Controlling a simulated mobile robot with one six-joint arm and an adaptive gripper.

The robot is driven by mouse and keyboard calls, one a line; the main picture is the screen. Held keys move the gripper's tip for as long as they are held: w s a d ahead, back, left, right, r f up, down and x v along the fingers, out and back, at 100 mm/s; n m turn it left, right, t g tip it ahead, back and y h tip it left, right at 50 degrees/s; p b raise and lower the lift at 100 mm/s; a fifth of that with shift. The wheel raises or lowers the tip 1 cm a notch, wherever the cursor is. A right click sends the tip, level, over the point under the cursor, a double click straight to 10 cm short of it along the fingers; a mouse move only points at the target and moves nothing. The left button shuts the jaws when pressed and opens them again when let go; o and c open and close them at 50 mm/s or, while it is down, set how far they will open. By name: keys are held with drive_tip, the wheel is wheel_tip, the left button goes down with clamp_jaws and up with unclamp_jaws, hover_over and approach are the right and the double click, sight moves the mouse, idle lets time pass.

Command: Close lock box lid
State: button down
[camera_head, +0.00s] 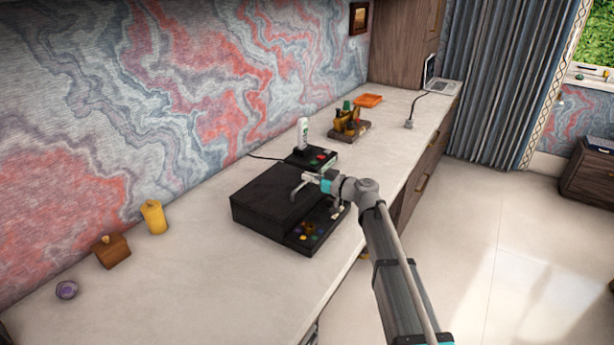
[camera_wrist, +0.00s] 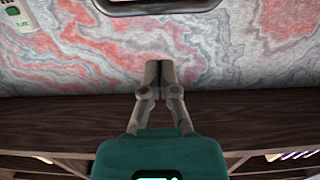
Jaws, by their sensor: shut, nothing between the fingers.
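The black lock box (camera_head: 262,205) stands on the pale desktop, with a lower front panel (camera_head: 312,232) carrying small coloured buttons or knobs. Its broad dark top looks about flat; I cannot tell whether the lid is fully down. My gripper (camera_head: 294,194) is over the right part of the box top, reaching in from the right. Whether it touches the lid is unclear. In the wrist view my gripper's two fingers (camera_wrist: 158,66) are together with nothing between them. The lock box is not clearly recognisable in that view.
At left are a yellow candle (camera_head: 154,217), a wooden box (camera_head: 112,251) and a purple item (camera_head: 66,290). The front-left desktop is clear.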

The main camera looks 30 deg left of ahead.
drive_tip(key=d+f+b, duration=0.1)
drive_tip(key=f+b, duration=0.1)
drive_tip(key=d+f+b, duration=0.2)
drive_tip(key=shift+d+f, duration=0.25)
drive_tip(key=shift+d+f+b, duration=0.6)
